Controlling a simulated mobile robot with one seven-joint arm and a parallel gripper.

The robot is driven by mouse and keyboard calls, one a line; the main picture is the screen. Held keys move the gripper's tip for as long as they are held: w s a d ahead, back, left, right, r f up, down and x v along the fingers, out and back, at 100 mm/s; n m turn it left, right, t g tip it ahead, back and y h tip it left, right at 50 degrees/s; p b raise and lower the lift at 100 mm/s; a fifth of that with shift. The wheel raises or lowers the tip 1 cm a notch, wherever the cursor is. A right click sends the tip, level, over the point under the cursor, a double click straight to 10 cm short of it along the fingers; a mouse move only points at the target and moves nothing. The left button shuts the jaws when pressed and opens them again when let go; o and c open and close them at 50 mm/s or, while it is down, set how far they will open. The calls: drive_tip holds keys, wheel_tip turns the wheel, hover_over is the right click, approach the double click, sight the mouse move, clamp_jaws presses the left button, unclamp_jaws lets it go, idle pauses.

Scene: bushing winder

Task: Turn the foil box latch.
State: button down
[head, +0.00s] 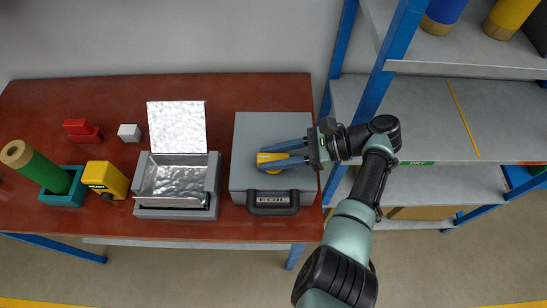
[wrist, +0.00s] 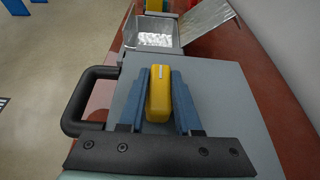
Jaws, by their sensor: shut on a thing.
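The foil box (head: 272,122) is a grey closed box on the red-brown table, with a black handle (head: 273,202) marked FOIL on its front. Its latch (head: 271,158) is a yellow bar on the lid. My gripper (head: 264,157) reaches in from the right and its two blue fingers are shut on the latch, one on each side. In the wrist view the yellow latch (wrist: 159,95) lies lengthwise between the fingers, in line with them. In the head view the fingers partly hide it.
Left of the foil box stands an open grey box (head: 147,212) with a silvery lining and raised lid (head: 177,127). Further left are a yellow block (head: 105,178), a green roll (head: 42,168) in a teal holder, red blocks (head: 82,130) and a white cube (head: 130,132). Blue-framed shelves (head: 430,100) stand right.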

idle(0.4)
drive_tip(key=c, duration=0.6)
unclamp_jaws()
drive_tip(key=b+v, duration=0.1)
drive_tip(key=v, duration=1.1)
drive_tip(key=shift+d+r+b, duration=0.15)
drive_tip(key=shift+d+b, duration=0.15)
drive_tip(key=shift+d, duration=0.1)
